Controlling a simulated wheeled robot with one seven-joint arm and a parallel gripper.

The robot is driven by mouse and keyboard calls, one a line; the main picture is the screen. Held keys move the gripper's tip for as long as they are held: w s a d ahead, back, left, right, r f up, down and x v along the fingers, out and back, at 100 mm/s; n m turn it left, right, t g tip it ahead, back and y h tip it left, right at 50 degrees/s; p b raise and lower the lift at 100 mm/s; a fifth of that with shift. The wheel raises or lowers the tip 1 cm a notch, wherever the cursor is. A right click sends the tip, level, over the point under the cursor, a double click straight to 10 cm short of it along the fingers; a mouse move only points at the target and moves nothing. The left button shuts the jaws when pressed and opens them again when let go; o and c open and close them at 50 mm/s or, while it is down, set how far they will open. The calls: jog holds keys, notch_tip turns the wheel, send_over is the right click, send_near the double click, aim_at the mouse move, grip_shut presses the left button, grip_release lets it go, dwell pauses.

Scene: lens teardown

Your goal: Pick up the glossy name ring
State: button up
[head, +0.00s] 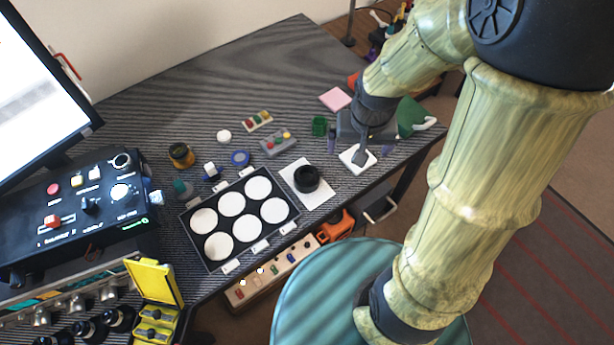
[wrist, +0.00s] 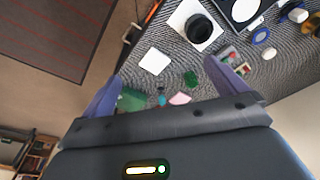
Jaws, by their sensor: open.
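A round black lens part (head: 306,178) lies on a white sheet (head: 315,196) near the table's front edge. It also shows in the wrist view (wrist: 199,27), at the top. I cannot tell a separate glossy name ring from the lens part at this size. My gripper (head: 359,152) hangs to the right of the lens part, over a small white square pad (head: 349,164). In the wrist view my gripper (wrist: 166,80) has its two purple fingers wide apart with nothing between them. The white pad (wrist: 154,61) shows bare beyond the fingers.
A black tray (head: 246,189) with several white discs lies left of the lens part.

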jog(key=w+a+f+m+g, duration=0.1)
jog(key=w+a+f, duration=0.3)
jog(key=w, duration=0.1)
jog(key=m+g, duration=0.1)
jog(key=m, duration=0.1)
send_over(309, 168)
jog(key=s, duration=0.2)
notch_tip(309, 168, down, 6)
jog(key=r, duration=0.1)
jog(key=shift+f, duration=0.25)
jog(key=shift+s, duration=0.1)
notch_tip(309, 168, down, 11)
jog(key=shift+a+f+p, duration=0.1)
jog(key=shift+f+p, duration=0.1)
jog(key=shift+p, duration=0.25)
jog(key=shift+f, duration=0.35)
jog(key=shift+f, duration=0.15)
